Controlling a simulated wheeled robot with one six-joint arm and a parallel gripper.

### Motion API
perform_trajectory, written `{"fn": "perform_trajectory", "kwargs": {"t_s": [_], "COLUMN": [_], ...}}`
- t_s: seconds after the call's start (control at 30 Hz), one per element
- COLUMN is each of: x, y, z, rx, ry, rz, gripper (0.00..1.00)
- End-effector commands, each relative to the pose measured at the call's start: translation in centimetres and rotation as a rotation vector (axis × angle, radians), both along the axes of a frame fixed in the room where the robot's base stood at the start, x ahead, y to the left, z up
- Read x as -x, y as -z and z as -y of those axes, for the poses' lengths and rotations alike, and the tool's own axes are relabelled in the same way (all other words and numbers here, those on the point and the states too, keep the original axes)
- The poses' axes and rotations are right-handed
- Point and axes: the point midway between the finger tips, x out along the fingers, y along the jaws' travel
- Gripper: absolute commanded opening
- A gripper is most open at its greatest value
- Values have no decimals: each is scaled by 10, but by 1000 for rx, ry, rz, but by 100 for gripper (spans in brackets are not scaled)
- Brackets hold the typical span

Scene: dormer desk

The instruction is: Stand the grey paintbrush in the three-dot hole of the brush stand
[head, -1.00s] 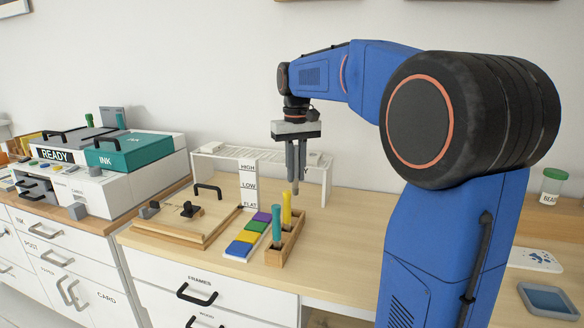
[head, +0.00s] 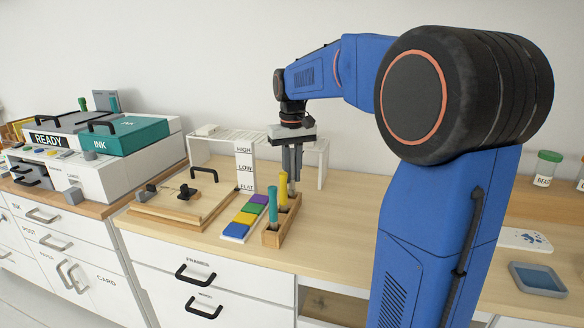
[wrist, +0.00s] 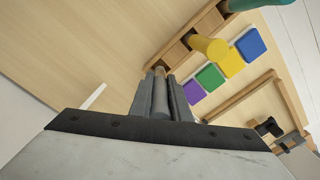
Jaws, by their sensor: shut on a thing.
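My gripper (head: 292,178) is shut on the grey paintbrush (wrist: 160,102) and points down over the far end of the wooden brush stand (head: 270,240). In the wrist view the brush lies between the two fingers (wrist: 160,98), its lower end at the end compartment of the stand (wrist: 168,60). I cannot tell whether the tip is inside the hole or just above it. A yellow brush (head: 283,188) stands in the middle hole and a teal brush (head: 273,204) in the near hole. The dot marks cannot be made out.
A strip of purple, green, yellow and blue pads (head: 245,219) lies left of the stand. A wooden board with a black handle (head: 180,208) is farther left. A white rack (head: 222,140) with a HIGH, LOW, FLAT sign stands behind. The desk right of the stand is clear.

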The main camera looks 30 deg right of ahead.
Motion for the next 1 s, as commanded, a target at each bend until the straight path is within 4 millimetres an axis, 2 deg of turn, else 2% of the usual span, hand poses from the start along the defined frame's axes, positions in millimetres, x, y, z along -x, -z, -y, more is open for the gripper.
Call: {"fn": "perform_trajectory", "kwargs": {"t_s": [0.5, 0.93, 0.97, 1.0], "x": [0, 0, 0, 0], "y": [29, 32, 32, 32], "z": [0, 0, 0, 0], "rx": [0, 0, 0, 0], "ry": [0, 0, 0, 0], "rz": [-1, 0, 0, 0], "gripper": [0, 0, 18, 28]}}
